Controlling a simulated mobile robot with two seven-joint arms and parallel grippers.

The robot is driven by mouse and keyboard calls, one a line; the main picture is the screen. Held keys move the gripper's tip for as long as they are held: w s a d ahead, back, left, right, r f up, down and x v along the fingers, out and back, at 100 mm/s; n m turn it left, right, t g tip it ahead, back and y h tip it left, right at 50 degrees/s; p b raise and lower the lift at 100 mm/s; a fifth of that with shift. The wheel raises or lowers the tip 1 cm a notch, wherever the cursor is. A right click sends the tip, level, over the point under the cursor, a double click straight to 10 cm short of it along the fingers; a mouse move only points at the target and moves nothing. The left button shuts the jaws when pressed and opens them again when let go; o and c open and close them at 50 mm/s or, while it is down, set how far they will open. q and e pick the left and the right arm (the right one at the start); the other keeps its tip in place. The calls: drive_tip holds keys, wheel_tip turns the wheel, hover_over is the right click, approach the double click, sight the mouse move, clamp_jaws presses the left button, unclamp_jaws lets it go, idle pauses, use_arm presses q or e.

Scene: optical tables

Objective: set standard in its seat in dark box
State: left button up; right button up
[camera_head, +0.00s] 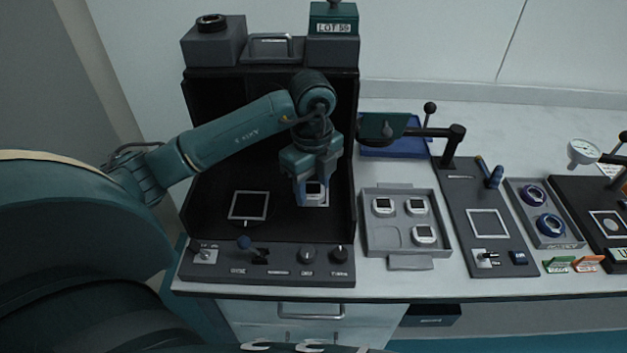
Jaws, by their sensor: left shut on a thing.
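The dark box (222,130) stands open at the front, black inside. My left gripper (313,188) points down inside it at the right of its floor. It is shut on a small pale standard with a dark face (314,187). A white-outlined dark square (248,206) lies on the box floor to the left of the gripper. My right gripper is not in view.
A grey tray (372,245) right of the box holds three similar pale pieces and has an empty front-left pocket. The box's front panel (225,273) carries knobs and a lever. The box walls stand close around my arm. A fixture with a post (452,146) stands further right.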

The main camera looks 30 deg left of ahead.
sight(313, 183)
use_arm(q)
drive_tip(key=w+a, duration=0.1)
drive_tip(key=w, duration=0.1)
drive_tip(key=w+a+f, duration=0.1)
drive_tip(key=w+a+f+p, duration=0.1)
drive_tip(key=w, duration=0.1)
drive_tip(key=shift+w+a, duration=0.2)
drive_tip(key=shift+w, duration=0.1)
wheel_tip(313, 183, down, 4)
drive_tip(key=shift+f, duration=0.25)
drive_tip(key=shift+w+a+f+p, duration=0.1)
drive_tip(key=shift+w+f+p, duration=0.1)
drive_tip(key=shift+p, duration=0.25)
drive_tip(key=shift+f, duration=0.3)
drive_tip(key=o, duration=1)
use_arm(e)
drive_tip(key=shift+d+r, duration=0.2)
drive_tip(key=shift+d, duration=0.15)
use_arm(q)
drive_tip(key=shift+r, duration=0.1)
